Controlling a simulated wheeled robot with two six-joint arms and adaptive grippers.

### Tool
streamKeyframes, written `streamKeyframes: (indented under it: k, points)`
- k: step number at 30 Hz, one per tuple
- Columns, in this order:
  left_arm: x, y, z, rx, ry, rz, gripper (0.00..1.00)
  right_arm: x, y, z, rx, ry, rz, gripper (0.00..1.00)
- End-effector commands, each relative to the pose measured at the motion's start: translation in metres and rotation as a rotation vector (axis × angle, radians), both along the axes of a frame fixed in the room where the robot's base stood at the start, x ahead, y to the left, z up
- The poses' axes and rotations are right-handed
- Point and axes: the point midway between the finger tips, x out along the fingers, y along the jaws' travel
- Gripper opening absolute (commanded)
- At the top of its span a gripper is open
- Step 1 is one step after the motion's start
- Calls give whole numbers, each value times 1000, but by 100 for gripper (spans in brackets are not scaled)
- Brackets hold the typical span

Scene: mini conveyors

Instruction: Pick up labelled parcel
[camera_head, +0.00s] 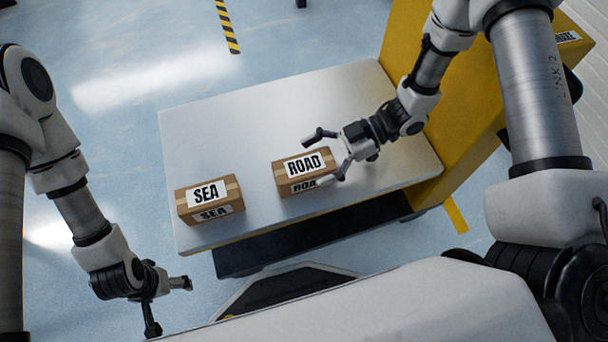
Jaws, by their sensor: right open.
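A brown parcel labelled ROAD (304,167) sits near the middle of the white table top (230,125). A second brown parcel labelled SEA (207,195) sits to its left, near the table's left front corner. Both have a white label on the top and on the front side. My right gripper (320,160) is open at the right end of the ROAD parcel. One finger is by its far edge and the other overlaps its near right corner. I cannot tell whether they touch it. My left gripper (170,306) is open and empty, off the table at the front left.
A yellow machine (395,45) stands along the table's right side, with another labelled box (567,38) at its far right. The table's back left part is clear. Yellow-black tape (227,25) marks the blue floor behind.

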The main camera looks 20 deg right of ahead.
Motion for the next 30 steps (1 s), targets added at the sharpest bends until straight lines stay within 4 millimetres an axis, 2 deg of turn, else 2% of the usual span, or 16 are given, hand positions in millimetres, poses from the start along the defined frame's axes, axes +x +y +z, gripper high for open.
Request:
streamKeyframes:
  k: [1,3,6,12,14,18,19,30]
  points:
    - [0,0,-20,0,0,0,87,0,7,-14,-2,-1,4,92]
    - [0,0,-29,0,0,0,87,-1,18,-17,-2,1,4,92]
    - [0,0,-31,0,0,0,87,-1,25,-15,-1,-1,1,92]
    - [0,0,-28,0,0,0,87,-1,26,-11,-1,0,-1,92]
    - [0,0,-28,0,0,0,87,-1,26,-11,-1,0,-1,70]
    - [0,0,-28,0,0,0,87,-1,25,-12,-1,1,-1,21]
    - [0,0,-28,0,0,0,87,-1,25,-12,-2,0,-1,15]
    - [0,0,-29,0,0,0,87,-2,25,-14,-4,3,0,14]
